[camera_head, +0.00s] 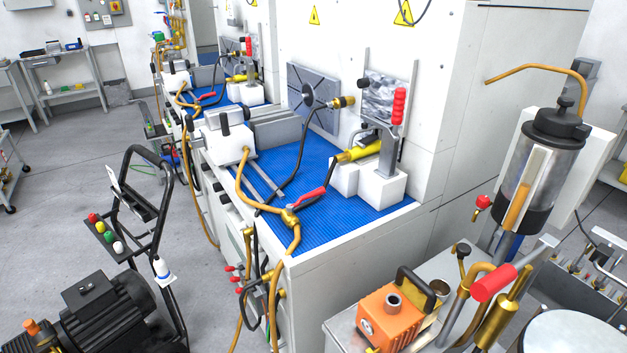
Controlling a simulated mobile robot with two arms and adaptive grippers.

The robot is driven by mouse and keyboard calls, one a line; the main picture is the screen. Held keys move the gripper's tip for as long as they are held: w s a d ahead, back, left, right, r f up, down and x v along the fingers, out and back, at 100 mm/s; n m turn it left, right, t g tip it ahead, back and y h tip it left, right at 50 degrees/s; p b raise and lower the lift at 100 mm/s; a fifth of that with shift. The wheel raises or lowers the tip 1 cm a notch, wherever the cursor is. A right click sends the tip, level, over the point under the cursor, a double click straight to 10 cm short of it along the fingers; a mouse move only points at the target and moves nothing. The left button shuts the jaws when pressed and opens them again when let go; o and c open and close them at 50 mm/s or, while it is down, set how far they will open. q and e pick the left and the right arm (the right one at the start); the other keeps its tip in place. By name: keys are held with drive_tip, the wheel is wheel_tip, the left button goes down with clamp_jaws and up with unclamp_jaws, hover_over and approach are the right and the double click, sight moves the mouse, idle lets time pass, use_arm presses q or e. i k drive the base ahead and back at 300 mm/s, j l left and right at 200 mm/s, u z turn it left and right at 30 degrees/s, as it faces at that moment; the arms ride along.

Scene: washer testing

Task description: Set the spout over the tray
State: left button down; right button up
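A thin bent brass-coloured pipe (538,68), which looks like the spout, arches at the upper right. Its free end points left, towards the white cabinet. Its other end drops behind a clear cylinder with a black cap (543,165). I cannot tell for sure which thing is the tray. A grey tray-like surface with metal fittings (560,293) shows at the lower right, partly cut off by the frame. The spout's free end hangs well to the left of and above that surface in the picture. Neither of my grippers is in view.
A white bench with a blue ribbed mat (385,213) carries clamps, hoses and a red-handled valve (312,196). An orange unit (390,316) and a red-handled lever (493,283) stand in front. A black-framed cart (160,200) stands left on open grey floor (60,210).

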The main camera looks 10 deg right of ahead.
sight(462, 249)
drive_tip(key=l+z, duration=0.1)
drive_tip(key=z, duration=0.7)
drive_tip(key=k+l, duration=0.05)
